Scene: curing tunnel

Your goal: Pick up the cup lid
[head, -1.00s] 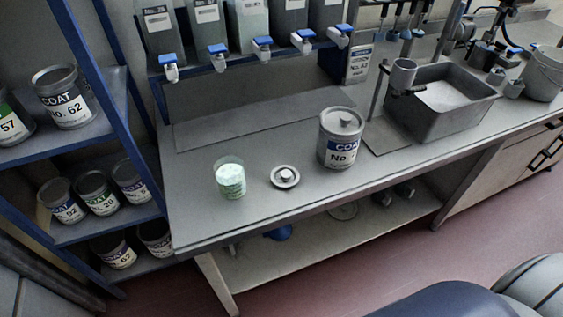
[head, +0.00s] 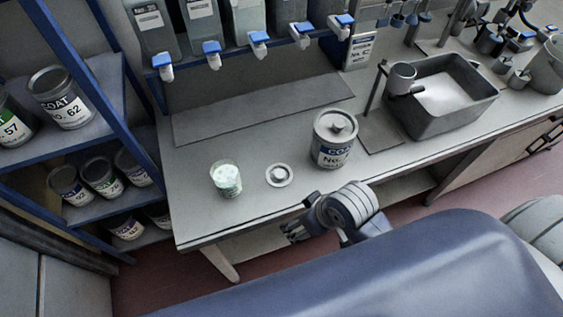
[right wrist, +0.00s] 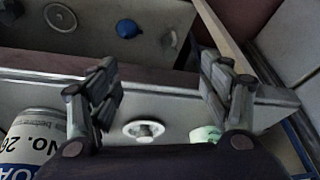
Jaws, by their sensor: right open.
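The cup lid (head: 279,175) is a small pale disc with a raised knob, lying on the grey worktop (head: 200,222) between a cup and a can. It also shows in the right wrist view (right wrist: 144,130), between and beyond my open fingers. The translucent cup (head: 226,179) with pale greenish contents stands just left of the lid. My right gripper (head: 293,231) is at the worktop's front edge, in front of the lid and apart from it. In the right wrist view the right gripper (right wrist: 160,95) is open and empty. My left gripper is not in view.
A grey COAT can (head: 334,140) stands right of the lid, partly visible in the wrist view too. A metal basin (head: 440,115) stands further right. Blue-tapped dispensers (head: 258,40) line the back. A blue shelf of cans (head: 62,95) is at the left.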

